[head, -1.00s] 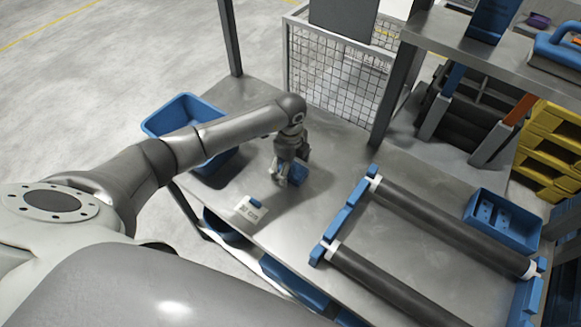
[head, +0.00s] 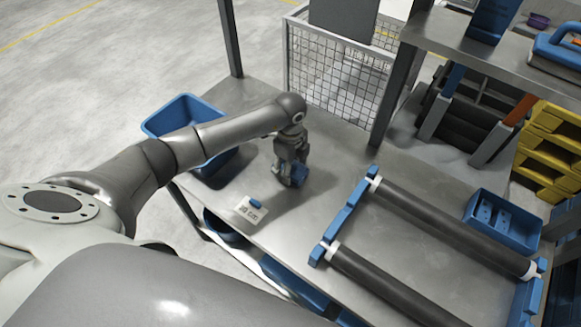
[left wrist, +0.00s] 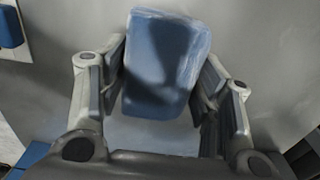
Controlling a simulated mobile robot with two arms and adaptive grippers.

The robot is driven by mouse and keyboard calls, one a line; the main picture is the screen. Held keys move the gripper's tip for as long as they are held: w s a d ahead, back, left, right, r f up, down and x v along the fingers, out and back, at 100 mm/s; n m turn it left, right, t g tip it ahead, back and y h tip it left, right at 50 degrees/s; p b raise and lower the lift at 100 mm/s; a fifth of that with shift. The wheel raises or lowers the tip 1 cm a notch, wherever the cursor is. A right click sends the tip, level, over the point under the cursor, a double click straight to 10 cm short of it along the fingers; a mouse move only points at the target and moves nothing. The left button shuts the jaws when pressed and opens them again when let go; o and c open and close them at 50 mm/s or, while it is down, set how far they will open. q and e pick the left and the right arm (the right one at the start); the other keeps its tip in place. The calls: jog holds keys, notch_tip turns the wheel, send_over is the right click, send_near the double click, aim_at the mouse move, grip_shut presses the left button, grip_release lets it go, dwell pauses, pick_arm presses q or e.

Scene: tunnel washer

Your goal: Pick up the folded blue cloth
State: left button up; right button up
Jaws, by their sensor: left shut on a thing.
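The folded blue cloth (left wrist: 165,62) is a small, thick block between the two fingers of my left gripper (left wrist: 160,105) in the left wrist view. In the head view my left gripper (head: 290,177) points down over the metal table, with part of the blue cloth (head: 299,174) showing at its fingertips. The gripper is shut on the cloth. I cannot tell whether the cloth still touches the table. My right gripper is not in view.
A white card with a blue piece (head: 250,209) lies near the table's front edge. Two dark rollers (head: 450,225) in blue holders and a blue tray (head: 510,238) lie to the right. A wire mesh cage (head: 335,75) stands behind.

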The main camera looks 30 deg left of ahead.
pick_arm(q)
jog(key=shift+w+r, duration=0.1)
jog(key=shift+r, duration=0.35)
jog(key=s+a+r+b, duration=0.4)
jog(key=s+a+r, duration=0.4)
jog(key=s+r, duration=0.3)
jog(key=shift+s+a+r, duration=0.15)
jog(key=shift+a+r, duration=0.15)
jog(key=shift+r, duration=0.05)
jog(key=o, duration=0.4)
jog(key=c, duration=0.3)
